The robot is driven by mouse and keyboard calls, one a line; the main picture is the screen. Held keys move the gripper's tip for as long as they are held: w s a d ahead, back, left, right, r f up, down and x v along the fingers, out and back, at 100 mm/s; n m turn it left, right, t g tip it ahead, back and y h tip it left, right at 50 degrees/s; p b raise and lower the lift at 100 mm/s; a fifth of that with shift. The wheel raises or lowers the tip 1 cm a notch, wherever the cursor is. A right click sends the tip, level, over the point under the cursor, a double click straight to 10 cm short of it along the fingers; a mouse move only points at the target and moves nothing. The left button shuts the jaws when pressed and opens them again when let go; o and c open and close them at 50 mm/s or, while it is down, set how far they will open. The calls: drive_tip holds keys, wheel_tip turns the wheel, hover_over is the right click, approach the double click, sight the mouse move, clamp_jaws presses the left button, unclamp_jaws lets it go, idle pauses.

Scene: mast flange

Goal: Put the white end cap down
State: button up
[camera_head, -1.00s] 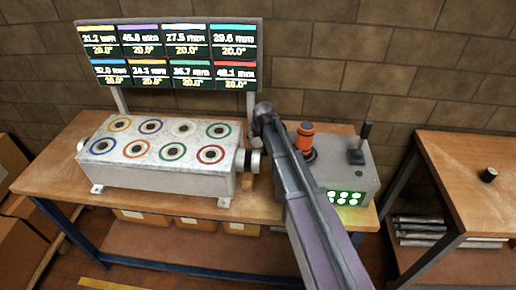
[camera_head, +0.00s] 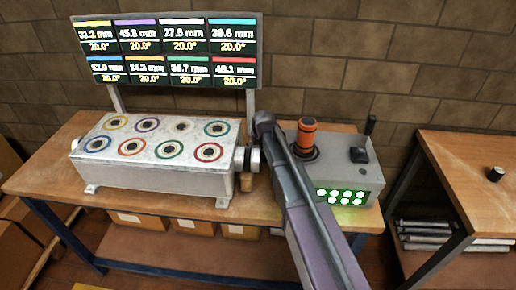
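I cannot pick out the white end cap with certainty. A short black-and-pale round piece (camera_head: 251,159) sits at the right end of the grey port block (camera_head: 160,183), close to my arm. My arm runs up from the bottom of the picture and bends over at its dark top joint, between the block and the control box. My gripper is not visible, so its fingers and anything in them cannot be seen.
The workbench (camera_head: 62,190) holds the block with several coloured rings. A display panel (camera_head: 165,50) stands behind it. The control box (camera_head: 345,180) carries an orange-topped cylinder (camera_head: 306,138) and green lights. A small dark cylinder (camera_head: 495,174) stands on the right table (camera_head: 465,170).

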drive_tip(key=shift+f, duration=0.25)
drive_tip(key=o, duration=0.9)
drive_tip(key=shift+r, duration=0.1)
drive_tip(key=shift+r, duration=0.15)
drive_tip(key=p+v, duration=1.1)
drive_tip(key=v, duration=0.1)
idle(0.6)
